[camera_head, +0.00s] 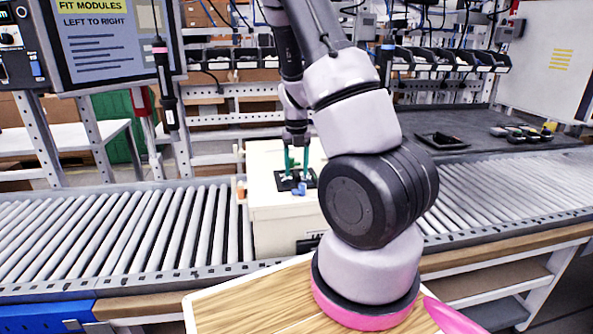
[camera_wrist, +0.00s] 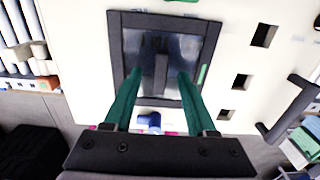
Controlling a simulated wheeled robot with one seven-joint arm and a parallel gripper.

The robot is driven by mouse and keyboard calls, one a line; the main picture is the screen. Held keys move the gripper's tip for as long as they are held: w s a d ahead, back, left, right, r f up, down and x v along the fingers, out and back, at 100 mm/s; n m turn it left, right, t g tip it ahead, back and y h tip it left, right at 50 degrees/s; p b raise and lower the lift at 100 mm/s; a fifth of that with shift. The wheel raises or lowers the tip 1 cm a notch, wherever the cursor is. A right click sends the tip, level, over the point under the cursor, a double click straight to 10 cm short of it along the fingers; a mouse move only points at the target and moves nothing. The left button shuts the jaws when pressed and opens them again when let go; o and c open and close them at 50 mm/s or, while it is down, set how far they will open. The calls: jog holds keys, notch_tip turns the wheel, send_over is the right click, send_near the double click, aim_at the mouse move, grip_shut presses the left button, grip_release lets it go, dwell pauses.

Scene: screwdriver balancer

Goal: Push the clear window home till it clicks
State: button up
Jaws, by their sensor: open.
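The clear window (camera_wrist: 139,58) lies within a black square frame (camera_wrist: 113,50) on top of a cream housing (camera_wrist: 245,105) in the wrist view. A dark upright bar shows in the middle of the window. My gripper (camera_wrist: 160,78) has two green fingers, apart and empty, with their tips over the window. Whether the tips touch it, and whether the window sits flush, I cannot tell. In the head view my gripper (camera_head: 296,165) points down at the black frame on the cream housing (camera_head: 285,222).
The housing stands on a roller conveyor (camera_head: 120,235). A blue part (camera_wrist: 149,122) sits by the frame's near edge. Square openings (camera_wrist: 241,81) and a black handle (camera_wrist: 290,108) lie to the right. A screwdriver (camera_head: 164,85) hangs at the left. A black tray (camera_head: 441,140) lies on the right bench.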

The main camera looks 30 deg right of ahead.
notch_tip(320, 180, up, 10)
dwell(0.4)
dwell(0.3)
jog(key=s+a+r+n+t, duration=0.2)
jog(key=s+a+r+n, duration=0.2)
jog(key=n, duration=0.7)
jog(key=s+a+r+n+t+y, duration=0.1)
jog(key=s+a+r+n+t, duration=0.1)
jog(key=s+a+r+n, duration=0.3)
jog(key=s+a+r+n+t+y, duration=0.1)
jog(key=s+a+r+n+t, duration=0.2)
jog(key=s+r+n, duration=0.7)
notch_tip(320, 180, up, 3)
jog(key=a+n, duration=0.1)
jog(key=n, duration=0.8)
jog(key=shift+s+a+f, duration=0.15)
jog(key=shift+s, duration=0.2)
